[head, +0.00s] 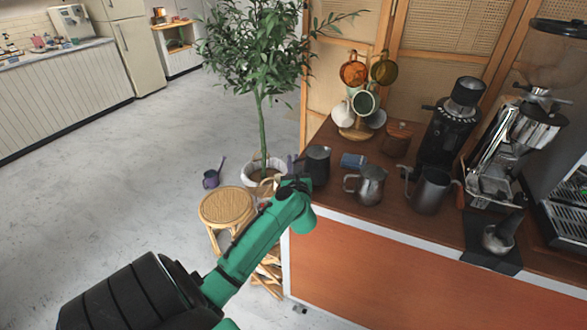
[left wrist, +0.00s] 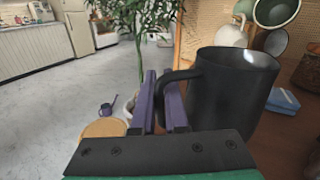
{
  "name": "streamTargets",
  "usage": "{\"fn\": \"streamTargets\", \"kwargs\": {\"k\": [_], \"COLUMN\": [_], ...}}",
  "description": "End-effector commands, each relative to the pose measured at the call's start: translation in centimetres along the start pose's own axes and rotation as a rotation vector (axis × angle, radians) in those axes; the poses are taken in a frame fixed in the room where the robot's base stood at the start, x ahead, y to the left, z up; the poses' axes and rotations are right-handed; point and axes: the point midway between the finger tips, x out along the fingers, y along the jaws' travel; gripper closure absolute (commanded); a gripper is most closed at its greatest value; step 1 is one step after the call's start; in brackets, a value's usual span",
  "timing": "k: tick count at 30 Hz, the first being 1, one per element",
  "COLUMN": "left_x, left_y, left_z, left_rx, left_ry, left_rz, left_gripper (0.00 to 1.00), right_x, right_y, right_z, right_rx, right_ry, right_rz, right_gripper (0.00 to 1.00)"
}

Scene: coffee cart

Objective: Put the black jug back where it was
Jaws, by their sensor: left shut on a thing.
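The black jug (head: 317,168) is at the left end of the wooden counter, upright. In the left wrist view the jug (left wrist: 232,95) fills the right of the picture, with its handle pointing left. My left gripper (head: 291,164) comes in from the left, beside the jug. Its purple fingers (left wrist: 163,102) are shut on the jug's handle. The jug's base is partly hidden, so I cannot tell whether it touches the counter. My right gripper is not in view.
Two metal pitchers (head: 369,186) (head: 430,190) stand right of the jug. A blue packet (head: 353,160) lies behind. A mug tree (head: 356,133) stands further back, and a grinder (head: 452,130) stands to the right. A wicker stool (head: 226,206) and potted plant (head: 262,90) are left of the counter.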

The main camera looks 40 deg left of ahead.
Motion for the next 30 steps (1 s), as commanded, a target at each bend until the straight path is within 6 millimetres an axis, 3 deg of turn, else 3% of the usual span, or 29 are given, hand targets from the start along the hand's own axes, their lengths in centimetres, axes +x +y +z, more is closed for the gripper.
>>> {"fn": "streamTargets", "kwargs": {"k": [3,13,15,16,26,30], "left_x": [0.0,0.0,0.0,0.0,0.0,-1.5], "left_y": [0.2,0.2,0.2,0.2,0.2,0.1], "left_z": [-1.9,-2.3,-2.3,-2.3,-1.9,-2.2], "left_rx": [0.000,-0.001,0.000,0.000,0.001,-0.001], "left_ry": [-0.001,-0.001,0.000,0.000,-0.001,0.002], "left_rz": [0.000,0.000,0.000,0.000,0.000,-0.003], "left_gripper": [1.00,1.00,0.66,0.59,0.59,0.59], "right_x": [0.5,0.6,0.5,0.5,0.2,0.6], "right_y": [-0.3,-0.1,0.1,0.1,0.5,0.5], "right_z": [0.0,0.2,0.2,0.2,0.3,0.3], "right_rx": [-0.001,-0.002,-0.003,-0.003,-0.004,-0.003], "right_ry": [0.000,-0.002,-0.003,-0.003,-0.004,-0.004], "right_rz": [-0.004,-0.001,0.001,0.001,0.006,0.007], "right_gripper": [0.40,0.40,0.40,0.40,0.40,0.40]}}
